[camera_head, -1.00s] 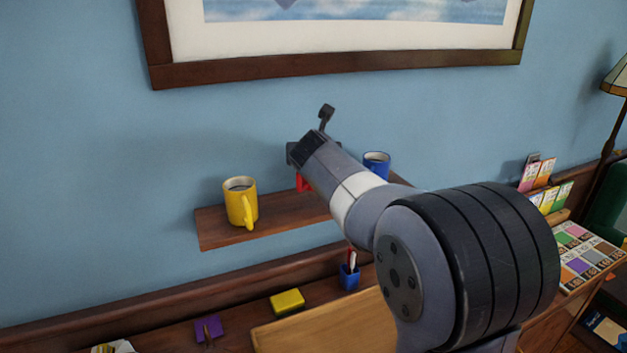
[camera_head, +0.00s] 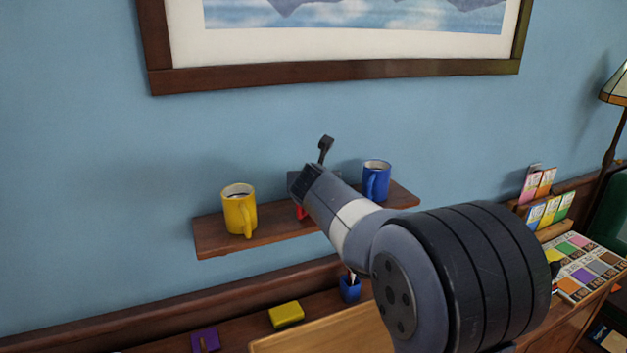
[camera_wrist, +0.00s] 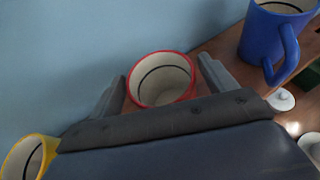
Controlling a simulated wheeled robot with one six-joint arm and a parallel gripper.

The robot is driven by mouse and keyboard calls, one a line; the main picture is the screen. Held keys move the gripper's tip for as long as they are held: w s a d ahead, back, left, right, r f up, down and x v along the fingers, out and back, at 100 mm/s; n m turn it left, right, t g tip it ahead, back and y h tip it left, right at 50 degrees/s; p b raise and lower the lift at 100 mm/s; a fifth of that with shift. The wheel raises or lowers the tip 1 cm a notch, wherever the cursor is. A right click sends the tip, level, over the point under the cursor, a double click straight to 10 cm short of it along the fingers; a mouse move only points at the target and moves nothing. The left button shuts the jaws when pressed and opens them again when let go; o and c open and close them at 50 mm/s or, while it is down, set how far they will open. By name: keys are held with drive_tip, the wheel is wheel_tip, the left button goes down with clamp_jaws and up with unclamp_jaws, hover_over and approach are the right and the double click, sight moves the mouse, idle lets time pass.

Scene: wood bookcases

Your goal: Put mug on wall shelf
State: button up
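A red mug (camera_wrist: 161,80) with a pale inside is upright between my two fingers in the wrist view. Narrow gaps seem to show between its rim and the fingers of my gripper (camera_wrist: 161,72), which looks open around it. In the head view only a bit of the red mug (camera_head: 301,212) shows under my gripper (camera_head: 316,184), at the level of the brown wall shelf (camera_head: 275,229). Its base is hidden, so contact with the shelf cannot be seen clearly.
A yellow mug (camera_head: 239,212) stands left on the shelf and a blue mug (camera_head: 376,181) right, with the red mug between them. A framed picture (camera_head: 330,77) hangs above. Below are a blue pen cup (camera_head: 350,291) and a yellow block (camera_head: 286,314).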

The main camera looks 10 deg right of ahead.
drive_tip(key=shift+o, duration=0.6)
drive_tip(key=shift+r, duration=0.15)
drive_tip(key=shift+s+r, duration=0.1)
drive_tip(key=v, duration=1.1)
drive_tip(key=shift+s+r, duration=0.15)
drive_tip(key=shift+s, duration=0.2)
drive_tip(key=shift+a, duration=0.1)
drive_tip(key=x, duration=1.2)
drive_tip(key=shift+w+f, duration=0.15)
drive_tip(key=shift+f, duration=0.05)
drive_tip(key=shift+r+p, duration=0.35)
drive_tip(key=shift+r, duration=0.55)
